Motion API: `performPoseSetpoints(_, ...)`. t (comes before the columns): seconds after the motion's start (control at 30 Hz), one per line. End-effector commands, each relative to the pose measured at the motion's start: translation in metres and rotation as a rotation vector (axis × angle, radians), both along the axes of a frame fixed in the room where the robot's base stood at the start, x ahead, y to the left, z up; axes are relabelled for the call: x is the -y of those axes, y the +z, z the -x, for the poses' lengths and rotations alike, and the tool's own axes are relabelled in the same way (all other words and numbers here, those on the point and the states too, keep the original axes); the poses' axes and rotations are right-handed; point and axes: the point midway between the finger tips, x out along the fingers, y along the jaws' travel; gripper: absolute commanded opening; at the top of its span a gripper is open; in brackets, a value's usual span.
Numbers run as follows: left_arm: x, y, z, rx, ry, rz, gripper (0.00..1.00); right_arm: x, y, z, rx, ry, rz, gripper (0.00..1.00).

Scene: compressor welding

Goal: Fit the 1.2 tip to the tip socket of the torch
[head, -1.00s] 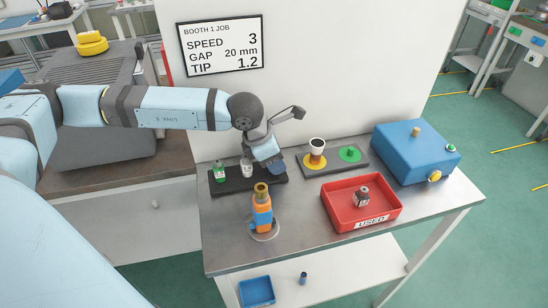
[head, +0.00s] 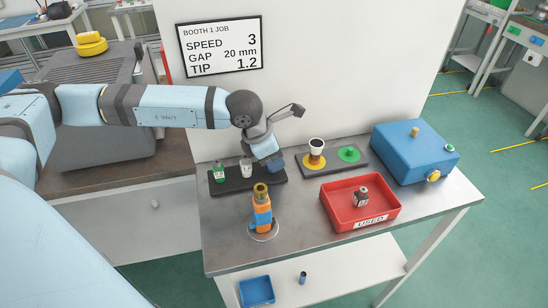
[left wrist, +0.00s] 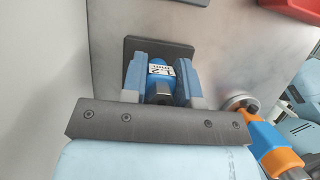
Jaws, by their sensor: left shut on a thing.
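My left gripper (head: 274,165) is over the right end of the black tip rack (head: 236,185). In the left wrist view its two blue fingers (left wrist: 161,80) are shut on a blue tip (left wrist: 160,71) with a white label reading 1.2. In the head view I cannot clearly separate the tip from the fingers. The torch (head: 262,216), orange and blue with a brass-coloured top end, stands upright in front of the rack, apart from the gripper. It also shows at the right of the left wrist view (left wrist: 275,150). My right gripper is not in view.
A green tip (head: 219,173) and a white tip (head: 246,169) stand in the rack. A red USED tray (head: 385,214) holds a grey and dark tip (head: 361,197). A wall rises behind the bench.

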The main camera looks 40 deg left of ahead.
Motion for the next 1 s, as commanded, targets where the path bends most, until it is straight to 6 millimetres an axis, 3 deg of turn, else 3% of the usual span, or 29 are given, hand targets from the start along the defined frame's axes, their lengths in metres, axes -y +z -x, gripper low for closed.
performPoseSetpoints(0.6,0.0,0.038,0.0,0.001,0.0,0.001,0.0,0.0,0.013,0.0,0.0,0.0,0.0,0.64)
performPoseSetpoints(0.87,0.0,0.039,0.0,0.0,0.0,0.0,0.0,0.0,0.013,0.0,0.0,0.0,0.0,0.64)
performPoseSetpoints(0.9,0.0,0.039,0.0,0.0,0.0,0.0,0.19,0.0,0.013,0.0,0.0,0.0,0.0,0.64)
performPoseSetpoints(1.0,0.0,0.039,0.0,0.0,0.0,0.0,0.0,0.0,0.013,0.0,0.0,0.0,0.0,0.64)
